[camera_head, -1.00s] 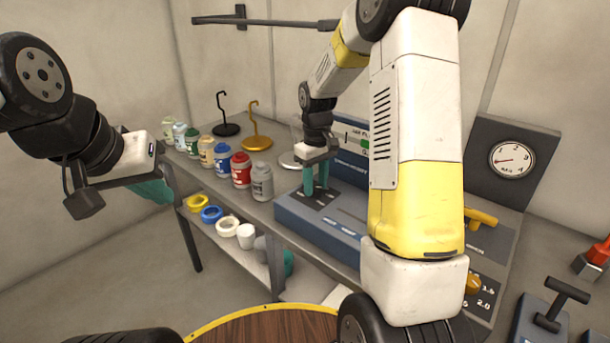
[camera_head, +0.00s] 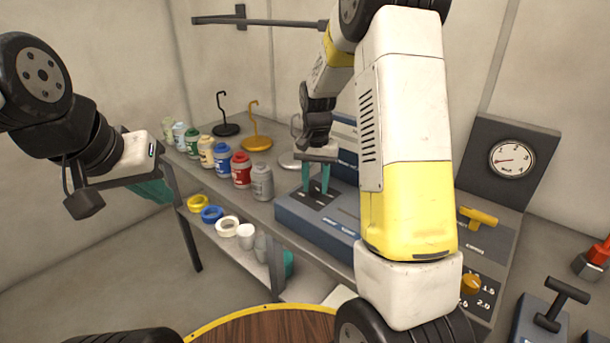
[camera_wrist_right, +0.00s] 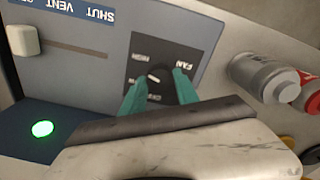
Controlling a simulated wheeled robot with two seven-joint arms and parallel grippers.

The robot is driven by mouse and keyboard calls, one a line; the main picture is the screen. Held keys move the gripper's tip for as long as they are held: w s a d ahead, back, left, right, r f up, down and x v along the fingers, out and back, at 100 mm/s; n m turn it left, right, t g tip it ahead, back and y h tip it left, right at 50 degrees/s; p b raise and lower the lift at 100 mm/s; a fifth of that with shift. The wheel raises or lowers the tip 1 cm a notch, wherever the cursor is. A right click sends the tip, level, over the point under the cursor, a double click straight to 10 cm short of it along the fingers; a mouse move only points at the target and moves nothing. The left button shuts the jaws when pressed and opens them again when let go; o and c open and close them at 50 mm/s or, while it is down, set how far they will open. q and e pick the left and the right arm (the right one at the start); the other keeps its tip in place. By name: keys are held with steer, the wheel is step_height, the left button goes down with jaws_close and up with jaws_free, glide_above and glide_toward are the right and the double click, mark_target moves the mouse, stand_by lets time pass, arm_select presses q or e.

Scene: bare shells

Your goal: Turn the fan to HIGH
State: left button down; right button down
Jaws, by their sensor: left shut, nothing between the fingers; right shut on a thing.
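The fan control is a dark round knob (camera_wrist_right: 158,84) with a short white mark, on a dark plate (camera_wrist_right: 150,55) lettered FAN in the right wrist view. Smaller lettering on the plate is upside down and partly hidden, and I cannot tell which setting the mark points at. My right gripper (camera_wrist_right: 160,84) has its teal fingers on either side of the knob, shut on it. In the head view my right gripper (camera_head: 316,191) points down at the blue-grey console (camera_head: 290,213). My left gripper (camera_head: 152,191) is shut and empty, left of the bench.
A pale slider (camera_wrist_right: 23,41) and a lit green button (camera_wrist_right: 42,128) sit beside the fan plate. Several jars, including a grey jar (camera_head: 262,183) and a red jar (camera_head: 241,170), stand close left of the console. A gauge (camera_head: 512,159) and yellow handle (camera_head: 478,216) are at right.

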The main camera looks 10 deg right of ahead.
mark_target(315, 187)
steer(key=shift+m, duration=1.2)
steer(key=c, duration=0.9)
jaws_free()
step_height(315, 187, up, 7)
steer(key=shift+w+f, duration=0.1)
steer(key=shift+r, duration=0.55)
